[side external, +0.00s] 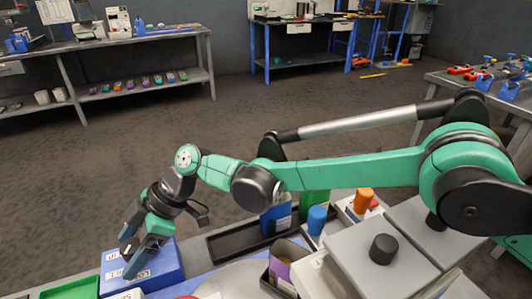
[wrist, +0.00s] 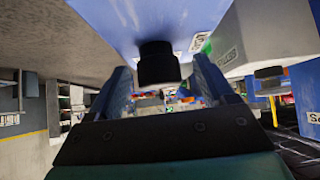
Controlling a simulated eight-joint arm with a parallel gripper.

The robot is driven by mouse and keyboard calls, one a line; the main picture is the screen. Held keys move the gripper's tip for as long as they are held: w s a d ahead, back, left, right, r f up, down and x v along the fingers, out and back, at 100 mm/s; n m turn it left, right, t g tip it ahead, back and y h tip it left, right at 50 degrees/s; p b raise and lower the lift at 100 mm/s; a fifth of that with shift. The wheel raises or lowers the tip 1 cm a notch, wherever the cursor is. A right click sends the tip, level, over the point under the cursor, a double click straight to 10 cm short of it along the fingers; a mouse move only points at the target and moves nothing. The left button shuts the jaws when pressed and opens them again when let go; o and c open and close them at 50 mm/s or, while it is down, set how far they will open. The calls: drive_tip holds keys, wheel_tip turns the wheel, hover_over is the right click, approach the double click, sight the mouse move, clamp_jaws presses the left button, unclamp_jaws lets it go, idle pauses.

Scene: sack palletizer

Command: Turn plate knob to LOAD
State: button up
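A blue box (side external: 170,268) with white labels on its face stands at the lower left of the side view. My gripper (side external: 133,256) points down at this labelled face. In the wrist view a short black knob (wrist: 158,65) sticks out from a blue surface (wrist: 150,18). My two fingers stand on either side of the knob, with a visible gap at each side, so the gripper is open. The knob is hidden behind the gripper in the side view. The label wording and the knob's pointing direction cannot be read.
A green tray (side external: 75,288) lies left of the blue box.

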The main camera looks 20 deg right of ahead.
sight(134, 244)
drive_tip(key=shift+v, duration=2.85)
